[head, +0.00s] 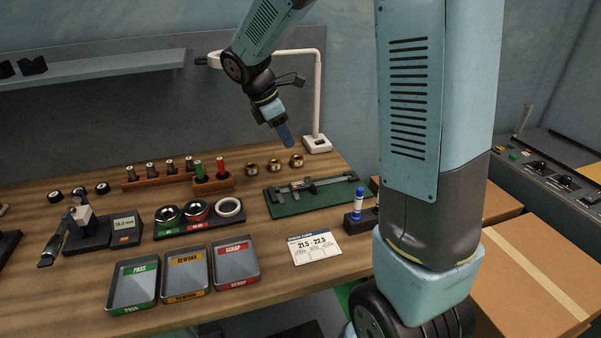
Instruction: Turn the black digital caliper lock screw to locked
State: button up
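The digital caliper (312,184) lies on a green mat (290,209) at the right of the wooden bench. Its dark beam runs left to right. Its lock screw is too small to make out. My gripper (286,138) hangs in the air above the back of the bench, up and left of the caliper in the picture, pointing down and not touching it. Its blue fingers overlap from this side, so whether they are apart does not show. Nothing held shows.
A white lamp post (318,95) stands behind my gripper. Brass rings (275,165) sit behind the mat. Red and green plug gauges (220,170) stand left.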

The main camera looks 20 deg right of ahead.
aim_at(304, 182)
jog(key=x, duration=1.3)
jog(key=shift+d+f, duration=0.15)
jog(key=shift+f, duration=0.15)
grip_shut()
